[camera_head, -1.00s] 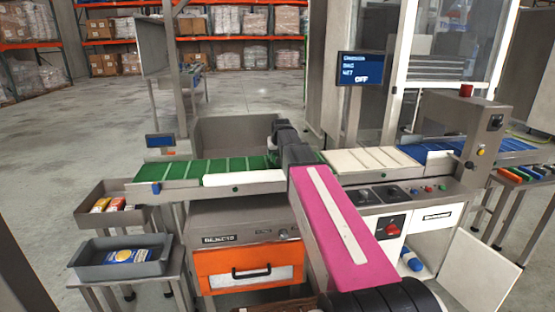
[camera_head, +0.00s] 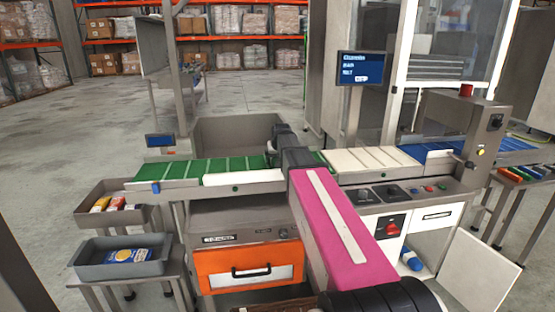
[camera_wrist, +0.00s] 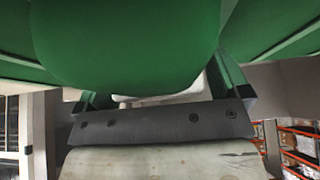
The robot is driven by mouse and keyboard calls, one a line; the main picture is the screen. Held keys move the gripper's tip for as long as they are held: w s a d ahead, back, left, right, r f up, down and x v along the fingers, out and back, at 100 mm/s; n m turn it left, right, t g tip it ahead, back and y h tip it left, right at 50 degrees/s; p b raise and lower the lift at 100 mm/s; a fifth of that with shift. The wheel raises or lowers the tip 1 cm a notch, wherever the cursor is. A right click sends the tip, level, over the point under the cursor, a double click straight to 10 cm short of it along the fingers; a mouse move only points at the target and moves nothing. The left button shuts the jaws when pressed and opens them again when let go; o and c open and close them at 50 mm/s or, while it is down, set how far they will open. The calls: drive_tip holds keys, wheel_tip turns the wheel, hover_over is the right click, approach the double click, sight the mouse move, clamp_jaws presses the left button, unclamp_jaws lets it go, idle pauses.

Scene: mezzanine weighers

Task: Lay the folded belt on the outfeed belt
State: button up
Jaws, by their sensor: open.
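My gripper (camera_head: 272,157) is low over the right end of the green ribbed belt (camera_head: 215,168), mostly hidden behind my own forearm in the head view. In the wrist view its jaws (camera_wrist: 160,88) are open. A large rounded green piece (camera_wrist: 125,40), which may be the folded belt, fills the top of the wrist view. It is close to the jaws; I cannot tell whether it touches them or what it rests on. The conveyor line also has a cream section (camera_head: 365,160) and a blue belt (camera_head: 425,152). No readable label shows which is the outfeed belt.
A grey box (camera_head: 225,133) stands behind the green belt. A monitor (camera_head: 361,67) stands behind the cream section, and a machine housing (camera_head: 470,130) spans the blue belt. Grey trays (camera_head: 90,272) sit at the left. An orange drawer (camera_head: 230,260) is below the line.

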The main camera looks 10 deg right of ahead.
drive_tip(key=v, duration=1.2)
